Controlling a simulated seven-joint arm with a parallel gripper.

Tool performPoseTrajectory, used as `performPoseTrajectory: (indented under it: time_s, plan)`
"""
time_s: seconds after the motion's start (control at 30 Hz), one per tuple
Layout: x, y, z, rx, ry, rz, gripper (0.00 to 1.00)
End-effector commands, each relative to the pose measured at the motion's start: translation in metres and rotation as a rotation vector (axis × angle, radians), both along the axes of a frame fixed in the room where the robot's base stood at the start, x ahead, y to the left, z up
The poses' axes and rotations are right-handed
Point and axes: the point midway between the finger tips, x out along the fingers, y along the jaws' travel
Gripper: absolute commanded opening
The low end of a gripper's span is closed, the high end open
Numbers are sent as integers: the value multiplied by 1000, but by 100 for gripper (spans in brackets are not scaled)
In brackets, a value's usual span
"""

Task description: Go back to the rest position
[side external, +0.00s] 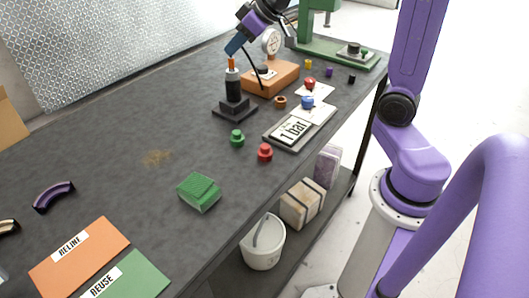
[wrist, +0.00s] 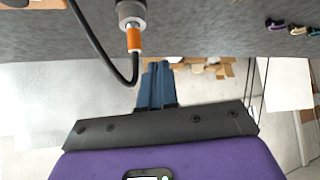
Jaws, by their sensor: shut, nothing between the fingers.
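My gripper (side external: 234,47) has blue fingers and is above the far part of the dark table. It is shut and empty, close above the orange tip of a black upright cylinder (side external: 233,89) on a square black base. In the wrist view the shut fingers (wrist: 157,72) are beside the cylinder's orange tip (wrist: 134,40). I cannot tell whether they touch it. An orange box (side external: 271,79) with a round dial gauge (side external: 271,42) stands just behind the cylinder, and a black cable hangs there.
A "1 bar" plate (side external: 291,130), a green knob (side external: 237,138) and a red knob (side external: 265,152) lie nearer the table's right edge. A green block (side external: 199,191), a RELINE mat (side external: 105,244) and a REUSE mat (side external: 150,275) are in front. A green press stand (side external: 318,45) is at the back.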

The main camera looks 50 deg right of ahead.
Motion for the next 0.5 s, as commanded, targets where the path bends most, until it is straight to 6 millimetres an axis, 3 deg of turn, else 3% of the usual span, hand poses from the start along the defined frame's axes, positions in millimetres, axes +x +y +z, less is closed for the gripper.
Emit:
performPoseTrajectory:
  time_s: [0.1, 0.2, 0.33, 0.5]
  plan:
    - [-42, 47, -15, -18, 86, 140, 0]
    - [-83, 76, -30, -38, 173, 237, 0]
    - [-138, 102, -47, -83, 279, 352, 0]
    - [-210, 113, -68, -184, 402, 484, 0]
